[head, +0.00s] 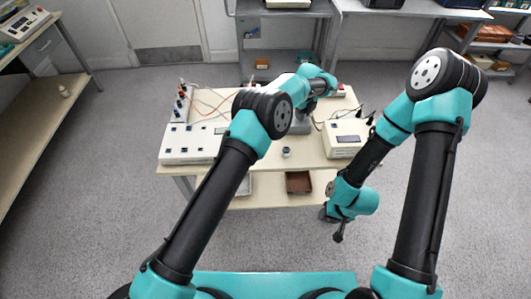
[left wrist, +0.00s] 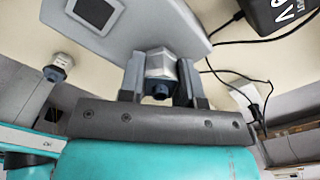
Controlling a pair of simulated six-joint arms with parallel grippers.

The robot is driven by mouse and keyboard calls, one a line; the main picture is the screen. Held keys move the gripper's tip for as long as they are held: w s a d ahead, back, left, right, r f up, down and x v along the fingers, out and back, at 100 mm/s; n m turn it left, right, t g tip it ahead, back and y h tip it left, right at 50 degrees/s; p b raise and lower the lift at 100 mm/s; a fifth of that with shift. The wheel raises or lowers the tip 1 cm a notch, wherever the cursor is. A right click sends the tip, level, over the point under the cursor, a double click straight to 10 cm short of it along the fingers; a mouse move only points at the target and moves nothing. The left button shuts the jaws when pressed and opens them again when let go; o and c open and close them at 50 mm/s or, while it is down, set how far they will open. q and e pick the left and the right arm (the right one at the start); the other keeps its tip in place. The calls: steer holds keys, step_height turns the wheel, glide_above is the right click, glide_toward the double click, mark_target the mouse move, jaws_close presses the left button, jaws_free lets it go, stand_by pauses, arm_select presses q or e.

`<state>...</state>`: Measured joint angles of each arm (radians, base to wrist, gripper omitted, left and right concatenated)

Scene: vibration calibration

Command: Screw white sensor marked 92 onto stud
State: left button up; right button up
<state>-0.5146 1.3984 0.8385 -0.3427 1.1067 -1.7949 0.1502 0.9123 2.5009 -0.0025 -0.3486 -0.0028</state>
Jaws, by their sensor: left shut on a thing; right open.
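My left gripper (left wrist: 159,80) is shut on a pale hexagonal sensor (left wrist: 160,64) with a dark blue-black end, between its two fingers in the left wrist view. No number is readable on it, so I cannot tell whether it is marked 92. In the head view my left gripper (head: 314,92) is over the back middle of the table, largely hidden by its wrist, beside a grey device (head: 299,122). This device, with a dark screen, also shows in the left wrist view (left wrist: 140,22). I cannot make out the stud. My right gripper (head: 338,236) is open, hanging low at the table's front right.
A second small hexagonal piece (left wrist: 61,62) stands apart on the table, also visible in the head view (head: 286,152). A white panel with cables (head: 190,143) is on the left, a cream instrument (head: 345,138) on the right. A brown tray (head: 299,182) is on the lower shelf.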

arm_select(q)
steer(key=shift+r, duration=0.15)
steer(key=m, duration=0.4)
steer(key=shift+w, duration=0.1)
steer(key=o, duration=1)
steer(key=shift+o, duration=0.2)
steer(key=shift+n, duration=0.3)
steer(key=shift+c, duration=0.2)
steer(key=n, duration=0.3)
steer(key=shift+n, duration=0.3)
steer(key=shift+n, duration=1.9)
